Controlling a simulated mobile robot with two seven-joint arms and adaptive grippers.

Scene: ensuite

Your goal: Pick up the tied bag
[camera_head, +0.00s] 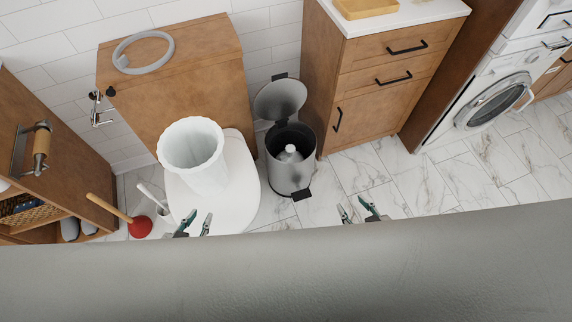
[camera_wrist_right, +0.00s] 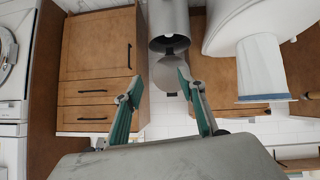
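A pale shape with a narrow top (camera_head: 290,153) sits inside the grey pedal bin (camera_head: 289,177); it may be the tied bag, but I cannot see a knot clearly. The bin's lid (camera_head: 280,100) is open. A white, fluted, open-topped container (camera_head: 193,150) stands on the closed toilet lid (camera_head: 232,185). My left gripper (camera_head: 196,221) is open and empty in front of the toilet. My right gripper (camera_head: 355,209) is open and empty, to the right of the bin. In the right wrist view, its open fingers (camera_wrist_right: 158,84) show below the bin (camera_wrist_right: 168,22).
A wooden cabinet (camera_head: 370,85) stands right of the bin, with a washing machine (camera_head: 490,100) beyond. A red plunger (camera_head: 140,227) and toilet brush (camera_head: 152,197) stand left of the toilet. A grey ring (camera_head: 143,66) lies on the wooden cistern box.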

